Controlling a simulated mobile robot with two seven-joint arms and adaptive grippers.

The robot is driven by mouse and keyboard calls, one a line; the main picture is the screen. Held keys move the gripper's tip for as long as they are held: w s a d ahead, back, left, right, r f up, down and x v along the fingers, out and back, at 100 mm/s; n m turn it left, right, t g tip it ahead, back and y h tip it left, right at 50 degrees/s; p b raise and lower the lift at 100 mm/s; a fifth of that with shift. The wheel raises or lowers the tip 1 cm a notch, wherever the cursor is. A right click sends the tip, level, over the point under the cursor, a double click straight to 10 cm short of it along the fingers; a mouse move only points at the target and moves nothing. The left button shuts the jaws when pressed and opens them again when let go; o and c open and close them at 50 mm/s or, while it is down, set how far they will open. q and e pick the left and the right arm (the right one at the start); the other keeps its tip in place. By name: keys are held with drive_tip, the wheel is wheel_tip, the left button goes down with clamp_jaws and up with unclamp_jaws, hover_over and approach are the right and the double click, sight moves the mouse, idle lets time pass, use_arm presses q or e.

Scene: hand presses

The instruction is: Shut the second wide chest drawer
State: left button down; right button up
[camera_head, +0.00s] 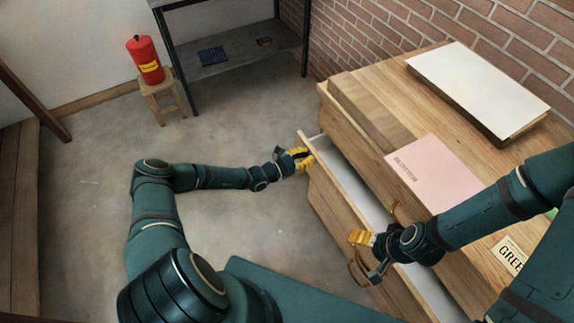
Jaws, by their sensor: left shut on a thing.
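The wooden chest (336,108) stands at the right, and one wide drawer (330,190) is pulled out, with its pale inside showing. A brass handle (357,270) is on the drawer front and another handle (395,211) shows on the chest face above. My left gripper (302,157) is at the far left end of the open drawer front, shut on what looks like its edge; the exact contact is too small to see. My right gripper (366,256) is over the drawer front near the handle, with its fingers apart. Whether it touches the drawer is unclear.
A white slab (475,88), a pink sheet (435,168) and a label card (509,253) lie on the chest top. A red extinguisher (146,60) stands on a stool (161,95) at the back left beside a dark shelf (235,52). The floor left of the chest is clear.

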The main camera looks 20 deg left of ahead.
use_arm(q)
drive_tip(key=b+x, duration=0.1)
drive_tip(key=x, duration=0.7)
drive_tip(key=shift+w+d, duration=0.2)
drive_tip(key=shift+d, duration=0.05)
drive_tip(key=shift+w+d, duration=0.1)
drive_tip(key=shift+w, duration=0.05)
use_arm(e)
drive_tip(key=shift+w+f, duration=0.1)
drive_tip(key=shift+f, duration=0.65)
use_arm(q)
drive_tip(key=shift+w+r, duration=0.1)
drive_tip(key=shift+r, duration=0.05)
